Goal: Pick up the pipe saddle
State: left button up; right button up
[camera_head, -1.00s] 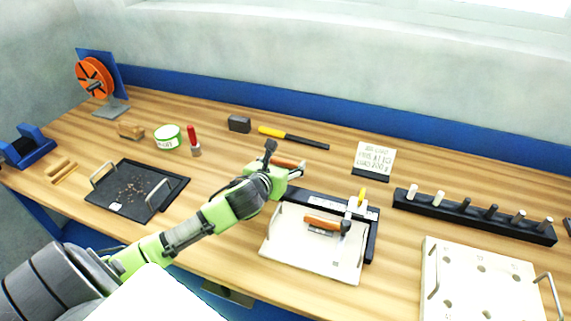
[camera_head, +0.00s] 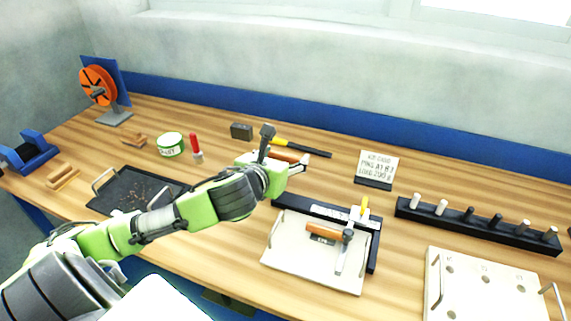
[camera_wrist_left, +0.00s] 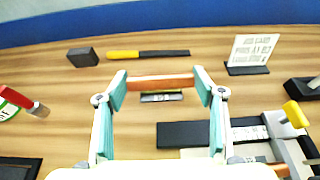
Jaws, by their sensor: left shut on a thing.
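The pipe saddle, a reddish-brown bar (camera_wrist_left: 160,83), spans the gap between the two fingertips of my left gripper (camera_wrist_left: 161,90) in the left wrist view. A grey strip with dark marks shows just below it. In the head view the saddle (camera_head: 284,157) shows partly behind my left gripper (camera_head: 297,165), over the back of the bench. The gripper is shut on it, and it appears held above the wood. My right gripper is not in view.
A cream tray (camera_head: 285,254) holds a similar orange-brown piece (camera_head: 321,233) and a caliper-like tool. A black bar (camera_head: 290,203) lies behind it. A peg rack (camera_head: 480,226) is right.

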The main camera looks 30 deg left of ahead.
pick_arm(q)
jog(key=s+d+r+p, duration=0.3)
jog(key=s+d+p, duration=0.1)
jog(key=s, duration=0.3)
jog(key=shift+r+p, duration=0.15)
jog(key=shift+p, duration=0.75)
